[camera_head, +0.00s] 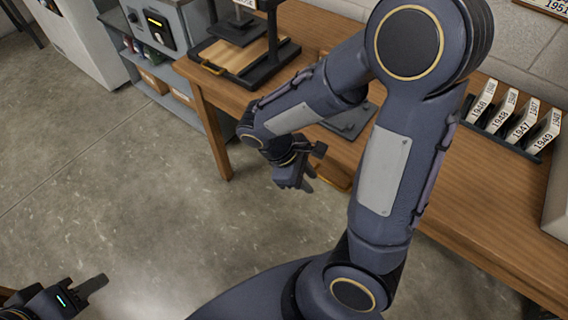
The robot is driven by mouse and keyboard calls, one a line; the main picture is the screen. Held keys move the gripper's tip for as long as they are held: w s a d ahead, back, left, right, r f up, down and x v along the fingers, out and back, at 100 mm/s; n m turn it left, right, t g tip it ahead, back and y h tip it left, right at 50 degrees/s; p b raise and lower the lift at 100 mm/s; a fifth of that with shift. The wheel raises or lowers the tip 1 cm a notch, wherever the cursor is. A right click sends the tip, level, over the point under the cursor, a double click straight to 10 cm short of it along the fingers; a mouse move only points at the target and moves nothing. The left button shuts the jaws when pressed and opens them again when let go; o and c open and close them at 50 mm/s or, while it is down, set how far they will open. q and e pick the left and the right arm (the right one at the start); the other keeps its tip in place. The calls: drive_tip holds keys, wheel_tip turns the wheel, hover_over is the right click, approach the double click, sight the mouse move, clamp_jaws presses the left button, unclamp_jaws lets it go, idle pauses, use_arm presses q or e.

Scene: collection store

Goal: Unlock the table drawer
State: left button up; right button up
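The wooden table (478,205) runs along the right, partly hidden by my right arm. My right gripper (305,184) hangs in front of the table's front edge, pointing down; I cannot tell its opening. Just behind it a small piece of orange-brown wood (338,177) shows low at the table front. It may be part of the drawer, but the gripper and arm hide most of it. No lock or key can be made out. My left gripper (97,284) is low at the bottom left, far from the table, over the floor; its opening is unclear.
A black press-like stand (284,68) with a wooden board stands on the table's far end. A dark flat object (350,122) lies behind my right arm. A rack of year cards (511,122) stands right. A grey shelf unit (184,100) is beyond. The floor at left is clear.

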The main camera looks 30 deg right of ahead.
drive_tip(key=w+a+f+n+t+h+b, duration=0.4)
drive_tip(key=w+f+n+t+h+b, duration=0.3)
drive_tip(key=w+f+n+t+h, duration=0.45)
drive_tip(key=w+d+f+n+g+b, duration=0.1)
drive_tip(key=w+d+n, duration=0.1)
drive_tip(key=w+d, duration=0.3)
drive_tip(key=shift+d+f, duration=0.3)
drive_tip(key=shift+d, duration=0.8)
drive_tip(key=shift+n+g, duration=0.25)
drive_tip(key=shift+c, duration=0.2)
clamp_jaws()
